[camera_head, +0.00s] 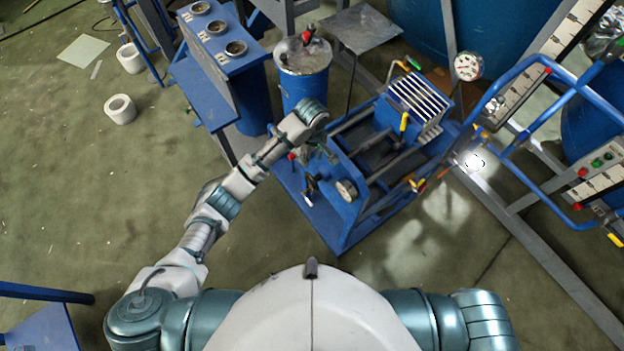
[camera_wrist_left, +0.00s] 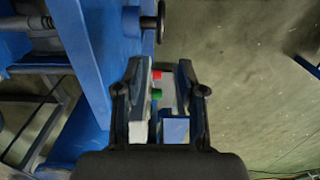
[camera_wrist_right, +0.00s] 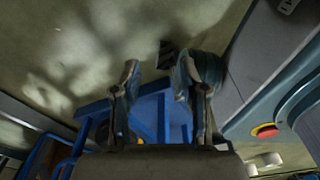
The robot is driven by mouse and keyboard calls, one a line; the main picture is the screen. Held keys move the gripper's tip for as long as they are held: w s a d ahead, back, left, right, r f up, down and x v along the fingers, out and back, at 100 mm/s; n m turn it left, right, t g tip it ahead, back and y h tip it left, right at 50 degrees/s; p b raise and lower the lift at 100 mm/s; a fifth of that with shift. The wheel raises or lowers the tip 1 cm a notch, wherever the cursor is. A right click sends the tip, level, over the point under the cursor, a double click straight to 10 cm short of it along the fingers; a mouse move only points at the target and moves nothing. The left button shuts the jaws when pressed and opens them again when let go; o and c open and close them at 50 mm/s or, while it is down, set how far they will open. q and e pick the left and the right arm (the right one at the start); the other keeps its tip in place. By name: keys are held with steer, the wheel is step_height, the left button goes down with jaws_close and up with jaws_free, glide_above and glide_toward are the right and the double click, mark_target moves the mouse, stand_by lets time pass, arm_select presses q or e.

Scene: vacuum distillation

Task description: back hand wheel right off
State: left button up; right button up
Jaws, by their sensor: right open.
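My left gripper (camera_head: 318,150) is at the near-left end of the blue machine (camera_head: 345,228) in the head view. In the left wrist view its fingers (camera_wrist_left: 160,75) are apart. A light panel with a red button and a green button (camera_wrist_left: 157,94) shows between them; I cannot tell whether they touch it. A dark hand wheel (camera_wrist_left: 160,22) on a short shaft stands out from the blue frame beyond the fingertips, outside the grip. I cannot tell whether it is the back right one. My right gripper (camera_wrist_right: 160,75) is open and empty in the right wrist view; the head view does not show it.
A round gauge (camera_head: 346,190) sits on the machine's near end. A blue drum (camera_head: 303,75) and a blue stand (camera_head: 217,50) with round openings are behind my left arm. Blue tubular rails (camera_head: 540,62) stand at the right. Green floor at the left is mostly clear.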

arm_select(q)
steer(key=b, duration=0.1)
glide_above(312, 177)
step_height(312, 177, down, 9)
steer(key=shift+a+r, duration=0.15)
steer(key=shift+r, duration=0.05)
step_height(312, 177, down, 8)
steer(key=shift+r+b, duration=0.1)
steer(key=shift+b, duration=0.55)
steer(key=shift+f, duration=0.45)
arm_select(e)
steer(key=w, duration=0.2)
steer(key=w+a, duration=0.1)
steer(key=w, duration=0.1)
steer(key=shift+w+f, duration=0.1)
steer(key=shift+f, duration=0.2)
arm_select(q)
jaws_close()
